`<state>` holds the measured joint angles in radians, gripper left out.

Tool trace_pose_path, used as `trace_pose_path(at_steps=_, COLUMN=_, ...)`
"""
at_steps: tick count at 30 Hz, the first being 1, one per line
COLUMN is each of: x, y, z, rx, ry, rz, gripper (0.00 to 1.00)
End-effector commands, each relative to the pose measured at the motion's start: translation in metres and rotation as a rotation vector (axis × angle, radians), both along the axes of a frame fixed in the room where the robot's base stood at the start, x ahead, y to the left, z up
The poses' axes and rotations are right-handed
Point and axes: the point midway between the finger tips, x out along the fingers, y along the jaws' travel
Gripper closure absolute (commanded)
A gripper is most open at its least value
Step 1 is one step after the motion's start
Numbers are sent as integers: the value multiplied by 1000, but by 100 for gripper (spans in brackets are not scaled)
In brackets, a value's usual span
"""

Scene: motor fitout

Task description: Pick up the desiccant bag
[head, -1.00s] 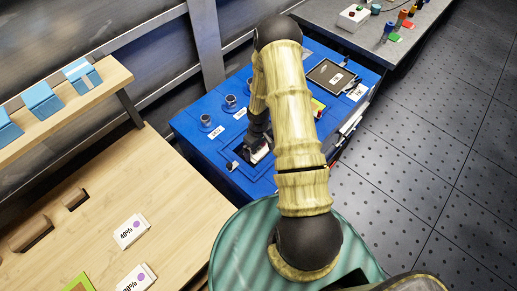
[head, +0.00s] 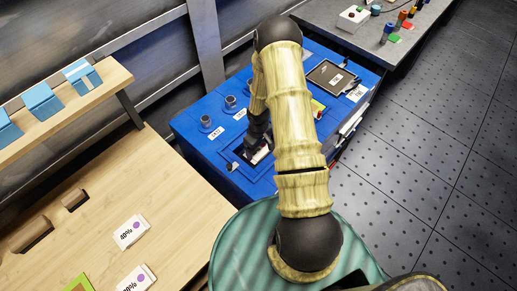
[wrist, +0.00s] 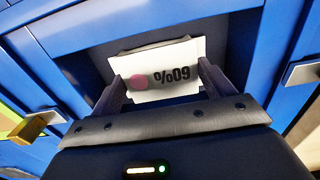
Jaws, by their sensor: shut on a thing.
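My arm hides part of the blue bench.
Two white printed bags with purple dots (head: 131,232) lie on the wooden table at the left. The blue bench (head: 195,128) also carries two cup-like fittings (head: 231,102) and a dark panel (head: 329,75).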

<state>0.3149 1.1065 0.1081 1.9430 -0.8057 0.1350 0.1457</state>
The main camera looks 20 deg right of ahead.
Motion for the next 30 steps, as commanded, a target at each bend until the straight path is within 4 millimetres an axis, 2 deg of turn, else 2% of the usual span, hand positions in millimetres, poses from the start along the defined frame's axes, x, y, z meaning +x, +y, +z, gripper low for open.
trace_pose_path(at_steps=7, x=1, y=0, z=19, rx=0, ry=-3, rz=-1, gripper=46)
trace_pose_path(at_steps=18, x=1, y=-1, z=84, rx=0, ry=-3, rz=-2, gripper=46)
trace_pose_path(at_steps=21, x=0, y=0, z=95, rx=0, ry=-2, rz=-2, gripper=46)
trace_pose_path(at_steps=30, x=0, y=0, z=100, rx=1, ry=0, rz=0, gripper=46)
